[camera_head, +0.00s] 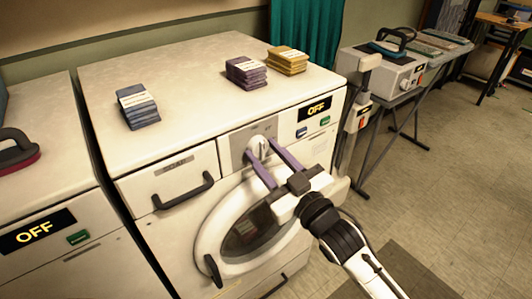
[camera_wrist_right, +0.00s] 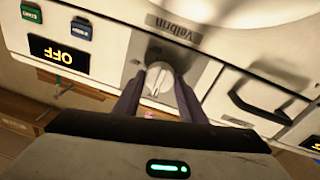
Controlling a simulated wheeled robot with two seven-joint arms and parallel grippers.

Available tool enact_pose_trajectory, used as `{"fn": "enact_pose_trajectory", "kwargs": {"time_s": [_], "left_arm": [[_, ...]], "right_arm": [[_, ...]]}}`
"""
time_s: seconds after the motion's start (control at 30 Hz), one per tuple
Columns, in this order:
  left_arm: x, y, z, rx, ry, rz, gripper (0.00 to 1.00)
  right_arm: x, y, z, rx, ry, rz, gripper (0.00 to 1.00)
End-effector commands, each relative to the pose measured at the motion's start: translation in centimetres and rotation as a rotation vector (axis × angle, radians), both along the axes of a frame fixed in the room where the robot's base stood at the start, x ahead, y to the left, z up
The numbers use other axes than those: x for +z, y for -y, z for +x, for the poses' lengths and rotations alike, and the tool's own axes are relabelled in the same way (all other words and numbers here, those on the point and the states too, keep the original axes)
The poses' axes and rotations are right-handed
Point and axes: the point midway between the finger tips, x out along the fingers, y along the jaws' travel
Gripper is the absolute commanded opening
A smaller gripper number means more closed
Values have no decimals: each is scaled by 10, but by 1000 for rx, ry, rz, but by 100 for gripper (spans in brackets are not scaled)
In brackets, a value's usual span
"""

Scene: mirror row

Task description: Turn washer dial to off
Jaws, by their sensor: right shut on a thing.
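The washer (camera_head: 225,205) is a white front-loading machine in the middle of the head view. Its white dial (camera_head: 259,145) sits on a grey plate above the round door. My right gripper (camera_head: 262,153) is shut on the dial, with one purple finger on each side of it. The right wrist view shows the dial (camera_wrist_right: 159,82) between the two fingertips (camera_wrist_right: 158,85). The washer's display (camera_head: 314,110) reads OFF. The dial's exact pointing direction is hard to tell. My left gripper is not in view.
Folded blue (camera_head: 138,106), purple (camera_head: 246,73) and yellow (camera_head: 287,60) cloth stacks lie on the washer top. A drawer handle (camera_head: 184,191) sticks out left of the dial. Another machine with an OFF display (camera_head: 36,231) stands at left. Floor at right is open.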

Motion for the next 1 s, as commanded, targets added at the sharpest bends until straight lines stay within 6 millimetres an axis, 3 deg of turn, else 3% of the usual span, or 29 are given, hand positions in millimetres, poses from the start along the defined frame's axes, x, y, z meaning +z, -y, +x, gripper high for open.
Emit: {"fn": "enact_pose_trajectory", "kwargs": {"time_s": [0.53, 0.57, 0.63, 1.0], "left_arm": [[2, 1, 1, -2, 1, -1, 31], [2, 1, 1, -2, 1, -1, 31], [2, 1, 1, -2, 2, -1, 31], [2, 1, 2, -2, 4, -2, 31]], "right_arm": [[1, 0, 0, -1, 19, -23, 15], [1, 0, 0, -1, 18, -23, 42], [1, 0, 0, -1, 17, -22, 54], [-1, 2, -3, -1, 15, -20, 56]]}}
